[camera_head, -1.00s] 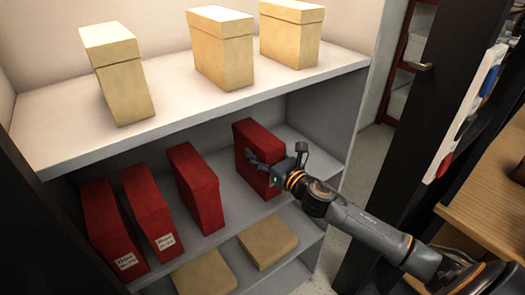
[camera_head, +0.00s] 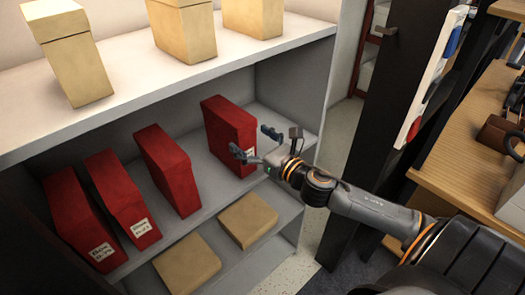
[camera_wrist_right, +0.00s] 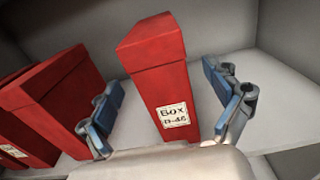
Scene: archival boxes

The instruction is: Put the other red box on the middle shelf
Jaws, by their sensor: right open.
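Several red boxes stand upright in a row on the middle shelf (camera_head: 205,190). The rightmost red box (camera_head: 229,132) stands a little apart from the others and shows a white label; in the right wrist view this box (camera_wrist_right: 152,72) reads "BOX" and a partly legible number. My right gripper (camera_head: 256,142) is open in front of it. In the right wrist view its blue-padded fingers (camera_wrist_right: 168,105) are spread to either side of the box's lower front, with visible gaps. The neighbouring red box (camera_head: 168,168) stands to the left. My left gripper is not in view.
Cream boxes (camera_head: 183,32) stand on the top shelf. Flat tan boxes (camera_head: 248,220) lie on the lower shelf. The shelf's right side wall (camera_head: 300,85) is close to my right gripper. A wooden desk (camera_head: 455,150) is at the right.

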